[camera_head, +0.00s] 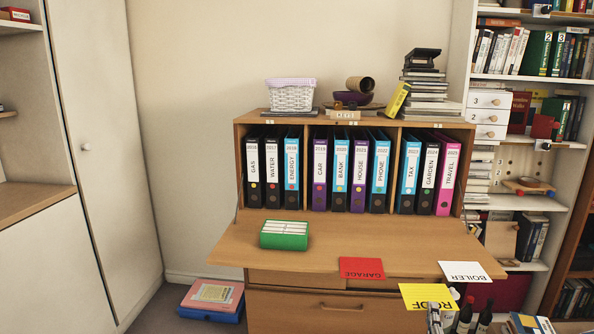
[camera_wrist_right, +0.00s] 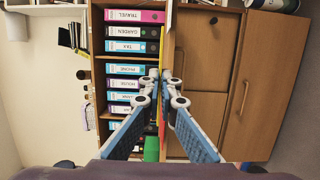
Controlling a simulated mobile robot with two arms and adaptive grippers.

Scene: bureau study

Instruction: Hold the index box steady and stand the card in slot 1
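The green index box (camera_head: 284,241) with white cards or dividers in it stands on the left part of the lowered bureau flap; its green side also shows in the right wrist view (camera_wrist_right: 152,149). A yellow card marked ROOF (camera_head: 427,293) is in front of the flap's right part, above my right gripper (camera_head: 436,308). In the right wrist view my right fingers (camera_wrist_right: 164,84) are close together on the card, which shows edge-on as a thin yellow strip. A red GARAGE card (camera_head: 361,266) and a white BOILER card (camera_head: 464,271) lie at the flap's front edge. My left gripper is not in view.
The wooden flap (camera_head: 335,240) is clear between the index box and the cards. Labelled binders (camera_head: 361,175) fill the bureau compartments behind. A pink and blue stack (camera_head: 212,297) lies on the floor at left.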

